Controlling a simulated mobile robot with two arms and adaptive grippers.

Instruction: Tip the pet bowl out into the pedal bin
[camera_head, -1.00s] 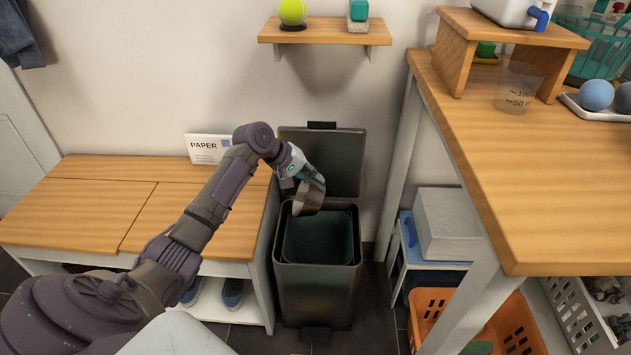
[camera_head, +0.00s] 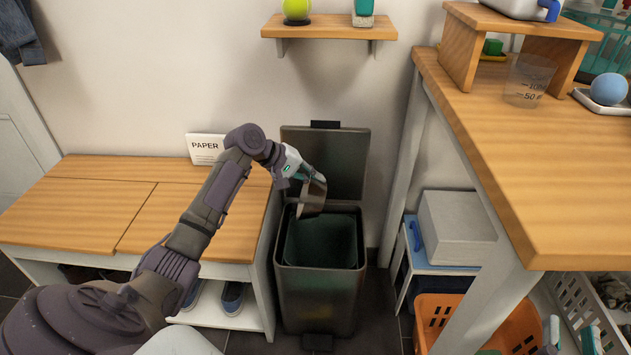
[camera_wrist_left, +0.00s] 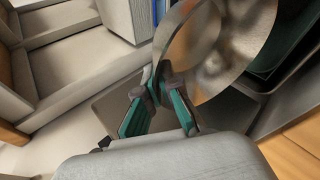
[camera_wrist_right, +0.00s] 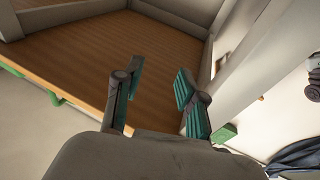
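The metal pet bowl (camera_head: 313,198) hangs tilted steeply on its side above the open top of the pedal bin (camera_head: 316,297). The bin's lid (camera_head: 344,160) stands up against the wall. My left gripper (camera_head: 304,178) is shut on the bowl's rim. In the left wrist view, the fingers (camera_wrist_left: 162,84) pinch the edge of the shiny bowl (camera_wrist_left: 207,48); I cannot tell whether anything is in it. The bin's dark inside looks empty from here, though its bottom is hidden. My right gripper (camera_wrist_right: 155,85) is open and empty, seen only in the right wrist view.
A wooden-topped bench (camera_head: 75,205) with shoes below stands left of the bin, with a PAPER sign (camera_head: 206,147) on it. A wooden table (camera_head: 535,150) is at the right, with an orange basket (camera_head: 470,318) under it. A wall shelf (camera_head: 330,28) hangs above the bin.

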